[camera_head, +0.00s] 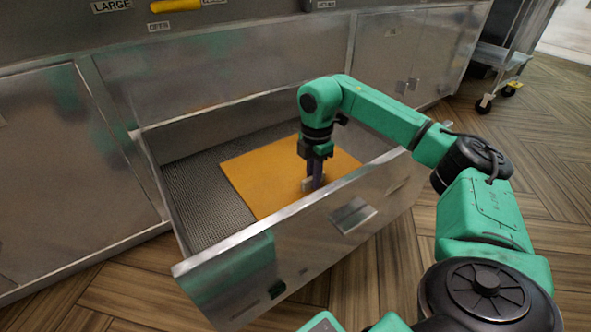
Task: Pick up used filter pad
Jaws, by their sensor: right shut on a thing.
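The used filter pad (258,180) is a flat orange-brown sheet lying in the open metal drawer (222,252). My right gripper (313,185) points down into the drawer over the pad's near part. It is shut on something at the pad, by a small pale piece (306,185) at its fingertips. The drawer's front wall hides the pad's near edge. I cannot tell whether the pad is lifted at all. My left gripper is not in view.
The drawer's dark mesh floor (195,205) shows bare left of the pad. The drawer's raised front wall stands close to my right gripper. Steel cabinets (70,160) line the back, with a yellow handle (175,5) above. A wheeled cart (500,55) stands at the far right on the wood floor.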

